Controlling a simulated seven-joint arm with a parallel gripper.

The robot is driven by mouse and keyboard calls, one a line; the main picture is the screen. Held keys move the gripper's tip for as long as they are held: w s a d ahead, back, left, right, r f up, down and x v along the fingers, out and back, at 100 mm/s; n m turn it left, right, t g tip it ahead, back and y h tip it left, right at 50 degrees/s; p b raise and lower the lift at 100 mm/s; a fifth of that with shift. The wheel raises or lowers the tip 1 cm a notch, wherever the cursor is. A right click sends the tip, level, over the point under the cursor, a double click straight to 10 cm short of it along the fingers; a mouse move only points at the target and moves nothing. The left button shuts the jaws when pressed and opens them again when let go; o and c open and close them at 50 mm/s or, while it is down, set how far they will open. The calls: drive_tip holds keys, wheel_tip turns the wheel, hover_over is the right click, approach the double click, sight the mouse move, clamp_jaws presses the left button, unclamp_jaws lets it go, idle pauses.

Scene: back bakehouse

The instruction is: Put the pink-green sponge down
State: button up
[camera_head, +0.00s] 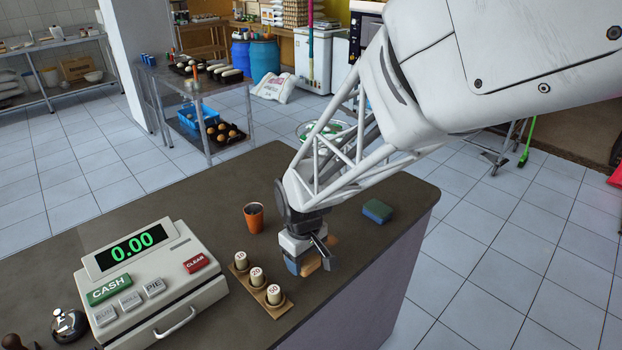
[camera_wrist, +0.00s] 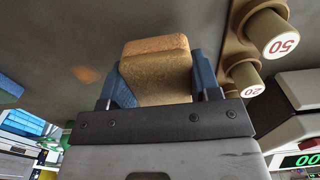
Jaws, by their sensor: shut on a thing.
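My gripper (camera_head: 309,262) is over the counter's right part, pointing down. In the wrist view its two blue fingers (camera_wrist: 160,88) are shut on a tan-brown, bread-like block (camera_wrist: 156,72). In the head view a bit of this block (camera_head: 331,254) shows beside the fingers; I cannot tell whether it touches the counter. I see no pink on it and no pink-green sponge. A green-and-blue sponge (camera_head: 377,211) lies on the counter to the right of my gripper, apart from it.
The dark counter (camera_head: 225,215) has an orange cup (camera_head: 254,217) and a wooden strip with numbered pegs (camera_head: 257,282) left of my gripper. A cash register (camera_head: 150,285) and a bell (camera_head: 68,324) stand further left. The counter's right edge is near the sponge.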

drive_tip(key=shift+f, duration=1.75)
drive_tip(key=shift+f, duration=0.1)
drive_tip(key=o, duration=0.9)
wheel_tip(320, 180, up, 12)
drive_tip(key=shift+r, duration=0.1)
